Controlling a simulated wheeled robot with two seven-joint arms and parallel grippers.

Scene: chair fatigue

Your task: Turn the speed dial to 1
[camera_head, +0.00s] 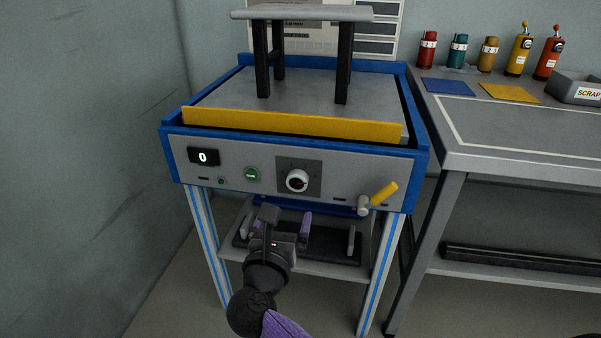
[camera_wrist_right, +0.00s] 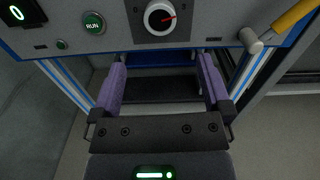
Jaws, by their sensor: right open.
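The speed dial (camera_head: 297,181) is a round white knob on a dark square plate in the machine's grey front panel. It also shows at the top of the right wrist view (camera_wrist_right: 159,17), where its red pointer points to the right and slightly up. The marks around it are too small to read for certain. My right gripper (camera_head: 287,217) is open and empty below the panel, apart from the dial. In the right wrist view its two purple fingers (camera_wrist_right: 162,68) stand wide apart below the dial. My left gripper is not in view.
The panel also holds a display (camera_head: 204,157) reading 0, a green RUN button (camera_head: 252,174) and a yellow-handled lever (camera_head: 380,196). A yellow bar (camera_head: 290,125) runs above. A stool (camera_head: 303,13) stands on the machine. A workbench (camera_head: 520,135) stands at right.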

